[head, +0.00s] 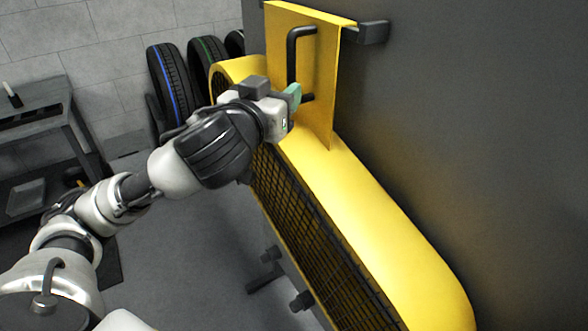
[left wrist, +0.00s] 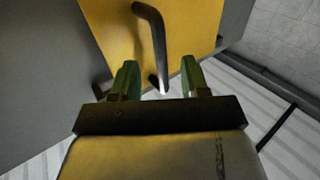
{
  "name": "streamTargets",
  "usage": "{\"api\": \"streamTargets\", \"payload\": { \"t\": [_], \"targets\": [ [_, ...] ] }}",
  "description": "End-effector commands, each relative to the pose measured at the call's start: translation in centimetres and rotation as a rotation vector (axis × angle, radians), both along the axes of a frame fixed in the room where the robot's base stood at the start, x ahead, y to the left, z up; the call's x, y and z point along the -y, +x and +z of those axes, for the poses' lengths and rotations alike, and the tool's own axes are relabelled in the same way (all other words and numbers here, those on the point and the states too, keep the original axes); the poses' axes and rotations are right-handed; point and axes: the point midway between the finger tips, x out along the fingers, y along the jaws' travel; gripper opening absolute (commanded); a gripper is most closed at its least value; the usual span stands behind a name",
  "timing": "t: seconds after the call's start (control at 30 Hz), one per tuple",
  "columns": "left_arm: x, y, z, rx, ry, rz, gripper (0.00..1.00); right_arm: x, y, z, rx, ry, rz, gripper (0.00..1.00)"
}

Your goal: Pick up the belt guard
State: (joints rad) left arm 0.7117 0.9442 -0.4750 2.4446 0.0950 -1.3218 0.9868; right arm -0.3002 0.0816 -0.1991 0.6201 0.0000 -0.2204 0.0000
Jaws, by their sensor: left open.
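The belt guard appears to be the upright yellow panel (head: 322,85) with a black bar handle (head: 291,52). It stands at the top of a long, rounded yellow housing (head: 350,195) with black mesh on its side; I cannot tell whether the two are joined. My left gripper (head: 294,96) is at the handle's lower part, partly covering it. In the left wrist view the panel (left wrist: 200,30) and handle (left wrist: 156,45) lie beyond the open fingers (left wrist: 161,84), with the handle's lower end seen between them. Contact cannot be told. The right gripper is not in view.
A large dark grey wall or cabinet (head: 480,130) rises to the right, with a dark bracket (head: 367,33) by the panel's top. Several tyres (head: 172,85) stand behind on the left. A dark workbench (head: 35,125) is at far left. Grey floor (head: 200,250) lies open below.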

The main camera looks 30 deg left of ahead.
Motion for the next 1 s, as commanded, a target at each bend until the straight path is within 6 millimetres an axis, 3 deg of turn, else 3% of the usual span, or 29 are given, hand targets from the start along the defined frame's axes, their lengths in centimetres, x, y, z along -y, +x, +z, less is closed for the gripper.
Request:
{"api": "streamTargets", "payload": {
  "t": [0.03, 0.23, 0.43, 0.6, 0.87, 1.0],
  "targets": [
    [0.0, 0.2, 0.3, -0.004, 0.002, -0.001, 0.46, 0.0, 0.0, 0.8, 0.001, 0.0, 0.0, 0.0],
    [0.0, 0.7, 0.1, -0.003, 0.004, -0.002, 0.46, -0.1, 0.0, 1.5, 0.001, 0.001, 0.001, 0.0],
    [-0.3, 3.5, 1.0, -0.002, 0.005, -0.001, 0.46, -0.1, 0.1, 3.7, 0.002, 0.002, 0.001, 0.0],
    [-0.3, 5.3, 0.6, -0.001, 0.004, -0.002, 0.46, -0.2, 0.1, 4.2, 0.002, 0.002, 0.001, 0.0],
    [-0.3, 5.6, 0.4, 0.0, 0.003, -0.003, 0.46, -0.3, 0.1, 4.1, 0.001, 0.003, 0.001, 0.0],
    [-0.3, 5.6, 0.4, -0.001, 0.004, -0.003, 0.24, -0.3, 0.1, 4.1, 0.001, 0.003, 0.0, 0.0]
  ]
}}
